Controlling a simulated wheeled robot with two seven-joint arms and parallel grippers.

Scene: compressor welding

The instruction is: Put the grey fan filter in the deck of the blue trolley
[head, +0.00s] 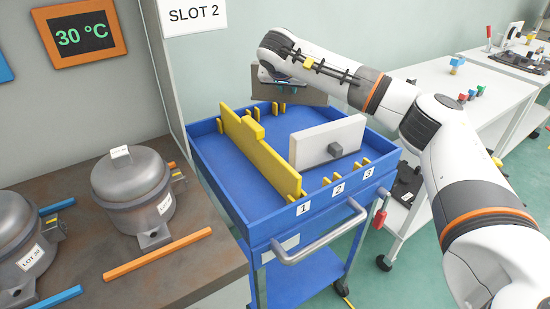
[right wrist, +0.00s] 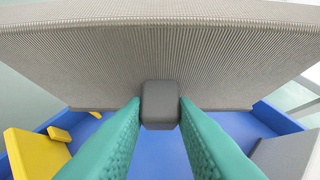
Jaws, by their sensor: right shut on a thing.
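The grey fan filter (head: 300,92) is an upright panel at the far end of the blue trolley's deck (head: 240,175). In the right wrist view its ribbed face (right wrist: 230,60) fills the top, with a dark grey grip block (right wrist: 160,105) in its lower middle. My right gripper (head: 268,77) is shut on that block; its green fingers (right wrist: 160,115) flank it. The filter's lower edge is close to the far yellow pegs, and I cannot tell whether it touches the deck. My left gripper is not in view.
A white panel (head: 310,150) with a grey block stands on the deck's right. Yellow pegs (head: 338,175) line the near edge, by labels 1, 2, 3. A brown bench (head: 190,265) with grey compressors (head: 132,185) is left.

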